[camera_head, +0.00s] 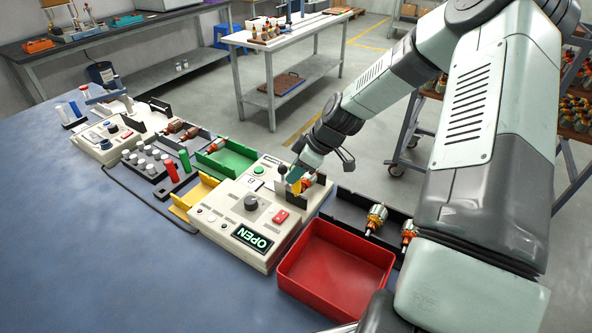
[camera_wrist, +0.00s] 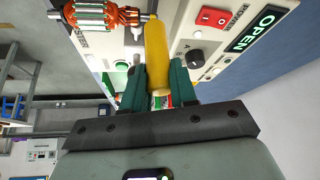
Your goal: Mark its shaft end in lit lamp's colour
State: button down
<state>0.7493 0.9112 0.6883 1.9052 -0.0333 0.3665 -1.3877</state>
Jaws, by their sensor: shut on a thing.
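My gripper (camera_head: 295,178) is at the tester (camera_head: 235,215), shut on a yellow marker (camera_wrist: 158,58), which also shows in the wrist view between green jaws (camera_wrist: 157,88). An armature (camera_wrist: 103,16) with orange windings and a steel shaft lies at the tester's far edge; it shows partly behind my gripper in the head view (camera_head: 309,184). The marker's far end is at the armature's shaft end in the wrist view; I cannot tell whether they touch. The display (camera_head: 252,238) reads OPEN in green. I cannot make out which lamp is lit.
An empty red tray (camera_head: 306,303) is right of the tester. Red (camera_head: 171,171) and green (camera_head: 185,161) markers stand upright nearby. More armatures (camera_head: 376,218) lie in a dark rack behind the red tray.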

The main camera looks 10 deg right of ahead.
jog(key=shift+r, duration=2.95)
